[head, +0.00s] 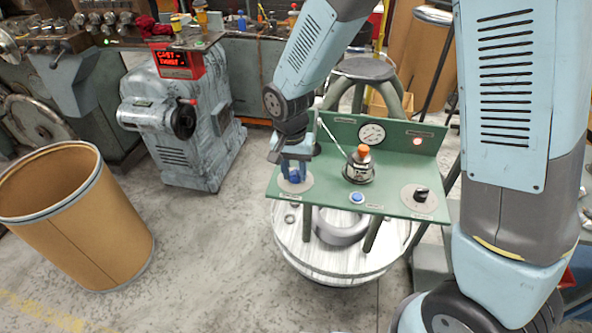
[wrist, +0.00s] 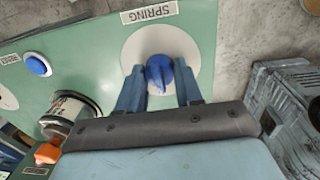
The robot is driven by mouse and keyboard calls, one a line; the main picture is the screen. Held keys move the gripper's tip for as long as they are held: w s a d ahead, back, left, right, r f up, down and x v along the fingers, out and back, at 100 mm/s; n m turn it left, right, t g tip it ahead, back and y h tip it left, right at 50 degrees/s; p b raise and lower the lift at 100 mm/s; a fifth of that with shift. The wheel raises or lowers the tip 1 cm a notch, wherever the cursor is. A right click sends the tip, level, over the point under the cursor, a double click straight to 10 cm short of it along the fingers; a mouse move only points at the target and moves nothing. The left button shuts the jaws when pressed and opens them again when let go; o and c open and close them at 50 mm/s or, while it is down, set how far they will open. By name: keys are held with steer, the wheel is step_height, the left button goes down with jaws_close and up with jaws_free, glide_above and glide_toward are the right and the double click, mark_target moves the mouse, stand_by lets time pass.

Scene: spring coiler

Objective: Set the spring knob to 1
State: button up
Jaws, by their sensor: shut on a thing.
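The blue spring knob (wrist: 159,76) sits on a round pale plate (wrist: 182,43) beside the "SPRING" label (wrist: 149,13) in the wrist view. In the head view the knob (head: 295,175) is at the left end of the green panel (head: 328,191). My gripper (wrist: 160,88) has a finger on each side of the knob and is shut on it. It also shows in the head view (head: 294,165), reaching down from above. The knob has a raised ridge; I cannot read any numbers around it.
The panel also carries a blue button (head: 357,197), a metal can with an orange top (head: 361,165), a black knob (head: 421,194), a gauge (head: 372,133) and a lit red lamp (head: 417,142). A thin rod slants close to my gripper. A brown bin (head: 80,215) stands at left.

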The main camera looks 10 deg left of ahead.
mark_target(293, 176)
steer(key=n, duration=0.5)
steer(key=shift+s+n, duration=0.1)
steer(key=shift+n, duration=0.2)
steer(key=n, duration=0.5)
steer(key=shift+d+n, duration=0.15)
steer(key=shift+n, duration=0.15)
steer(key=o, duration=1)
steer(key=shift+o, duration=0.2)
step_height(293, 176, up, 14)
steer(key=shift+s+a+f, duration=0.2)
steer(key=shift+s+a, duration=0.1)
